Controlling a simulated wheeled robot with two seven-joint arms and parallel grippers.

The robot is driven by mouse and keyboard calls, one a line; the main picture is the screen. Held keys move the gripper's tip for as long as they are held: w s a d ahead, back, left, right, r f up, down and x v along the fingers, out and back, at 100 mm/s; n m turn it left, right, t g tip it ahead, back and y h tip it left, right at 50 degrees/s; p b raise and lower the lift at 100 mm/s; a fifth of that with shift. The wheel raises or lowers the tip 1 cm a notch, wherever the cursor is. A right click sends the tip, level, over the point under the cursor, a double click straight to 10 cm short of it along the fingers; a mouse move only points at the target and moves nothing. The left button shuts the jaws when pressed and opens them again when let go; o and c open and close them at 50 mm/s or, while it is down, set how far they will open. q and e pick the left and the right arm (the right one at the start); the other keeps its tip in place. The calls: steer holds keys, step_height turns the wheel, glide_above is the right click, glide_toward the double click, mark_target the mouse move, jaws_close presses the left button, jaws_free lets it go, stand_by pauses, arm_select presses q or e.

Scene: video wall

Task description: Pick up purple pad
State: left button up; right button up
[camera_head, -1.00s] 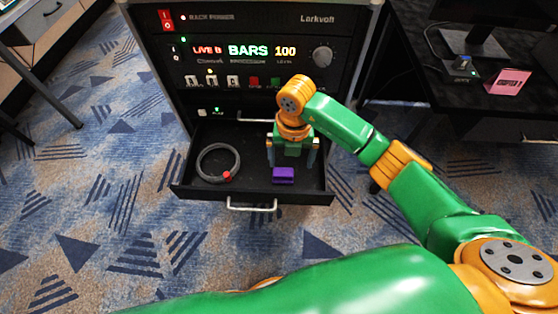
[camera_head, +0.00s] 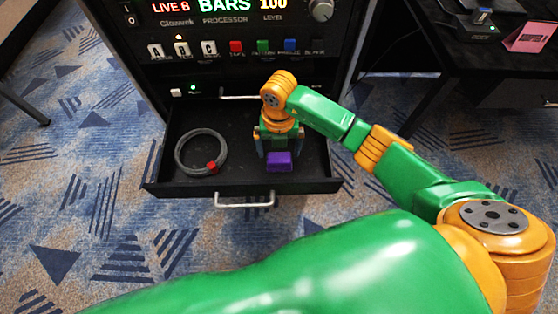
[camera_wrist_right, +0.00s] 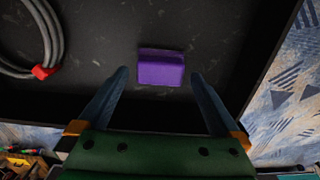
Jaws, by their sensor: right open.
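The purple pad (camera_head: 279,162) lies in the open black drawer (camera_head: 232,187), toward its right front. In the right wrist view the purple pad (camera_wrist_right: 161,68) sits just beyond the fingertips, between their lines. My right gripper (camera_head: 278,152) points down into the drawer, right at the pad. In the wrist view my right gripper (camera_wrist_right: 159,75) is open, its two blue fingers apart with nothing between them. My left gripper is not in view.
A coiled grey cable (camera_head: 201,151) with a red piece lies in the drawer's left half. The rack panel (camera_head: 235,50) with coloured buttons rises behind the drawer. A pink card (camera_head: 529,37) stands on the black desk at right. The drawer handle (camera_head: 244,203) sticks out in front.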

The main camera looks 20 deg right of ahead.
mark_target(279, 157)
steer(key=f, duration=0.3)
steer(key=shift+s+f+b, duration=0.2)
steer(key=shift+f+b, duration=0.1)
steer(key=shift+f, duration=0.05)
steer(key=c, duration=1.1)
steer(key=shift+r, duration=0.2)
steer(key=r, duration=0.1)
steer(key=r+p, duration=0.1)
steer(key=r, duration=0.2)
steer(key=shift+s+d+p, duration=0.15)
steer(key=shift+s+p, duration=0.1)
steer(key=shift+p, duration=0.1)
steer(key=s+d+r, duration=0.2)
steer(key=s+r, duration=0.1)
steer(key=s, duration=0.1)
steer(key=s+d+r+p, duration=0.1)
steer(key=s+d+r, duration=0.1)
steer(key=s+r, duration=0.1)
steer(key=s+d+r, duration=0.2)
steer(key=s, duration=0.2)
steer(key=shift+s+d+r+p, duration=0.2)
steer(key=shift+s+r+p, duration=0.15)
steer(key=shift+s+r, duration=0.05)
steer(key=o, duration=0.7)
steer(key=c, duration=0.5)
